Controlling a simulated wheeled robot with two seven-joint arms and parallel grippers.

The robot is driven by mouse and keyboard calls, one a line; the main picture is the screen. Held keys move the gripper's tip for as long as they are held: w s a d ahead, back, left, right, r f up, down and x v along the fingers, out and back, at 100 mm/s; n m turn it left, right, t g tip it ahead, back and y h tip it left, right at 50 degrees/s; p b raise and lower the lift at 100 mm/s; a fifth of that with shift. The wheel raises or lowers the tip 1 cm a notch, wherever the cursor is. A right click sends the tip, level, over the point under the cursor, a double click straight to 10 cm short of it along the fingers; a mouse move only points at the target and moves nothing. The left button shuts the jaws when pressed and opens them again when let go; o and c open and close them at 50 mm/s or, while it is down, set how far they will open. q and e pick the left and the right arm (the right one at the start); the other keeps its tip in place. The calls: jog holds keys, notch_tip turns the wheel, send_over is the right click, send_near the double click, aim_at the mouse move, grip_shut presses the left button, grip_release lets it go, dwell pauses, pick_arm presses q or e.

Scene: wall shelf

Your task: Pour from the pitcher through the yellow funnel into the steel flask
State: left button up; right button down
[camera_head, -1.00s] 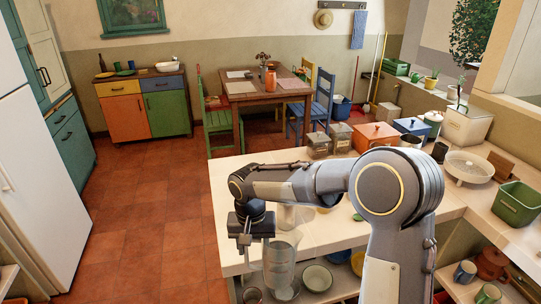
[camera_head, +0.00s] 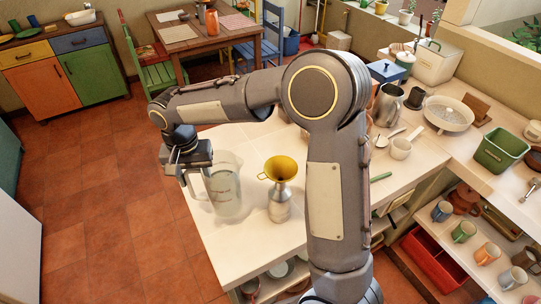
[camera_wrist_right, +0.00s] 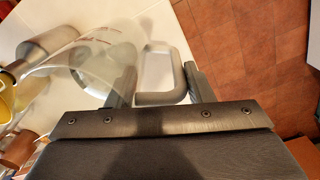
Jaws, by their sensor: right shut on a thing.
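The clear pitcher (camera_head: 226,192) with faint markings is roughly upright over the left end of the counter, left of the flask and apart from it. Whether its base touches the counter I cannot tell. My right gripper (camera_head: 186,172) is shut on the pitcher's handle; in the right wrist view the handle (camera_wrist_right: 160,72) passes between the fingers (camera_wrist_right: 158,88). The steel flask (camera_head: 279,207) stands on the counter with the yellow funnel (camera_head: 281,168) in its mouth. In the right wrist view the flask (camera_wrist_right: 45,38) and funnel (camera_wrist_right: 6,95) show partly behind the pitcher. My left gripper is not in view.
The counter (camera_head: 235,245) is clear in front of the pitcher and flask. My right arm hides some counter behind. A green chair (camera_head: 152,75) is behind.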

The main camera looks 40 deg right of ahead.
jog(key=shift+d+r, duration=0.1)
jog(key=shift+r, duration=0.1)
jog(key=s+d+r+t+y+b, duration=0.4)
jog(key=d+r+t+y+b, duration=0.1)
jog(key=r+y, duration=0.4)
jog(key=shift+d+r+b, duration=0.75)
jog(key=shift+d+b, duration=0.1)
jog(key=shift+d, duration=0.1)
dwell(0.9)
jog(key=shift+s+d+t+y+b, duration=0.15)
jog(key=shift+t+y+b, duration=0.15)
jog(key=shift+b, duration=0.45)
jog(key=shift+s+d+r+t+y+b, duration=0.25)
jog(key=shift+r+y+b, duration=0.2)
jog(key=shift+b, duration=0.3)
jog(key=shift+s+d+r+t+y+b, duration=0.1)
jog(key=shift+d+r+t+y+b, duration=0.25)
jog(key=shift+b, duration=0.35)
dwell(2.9)
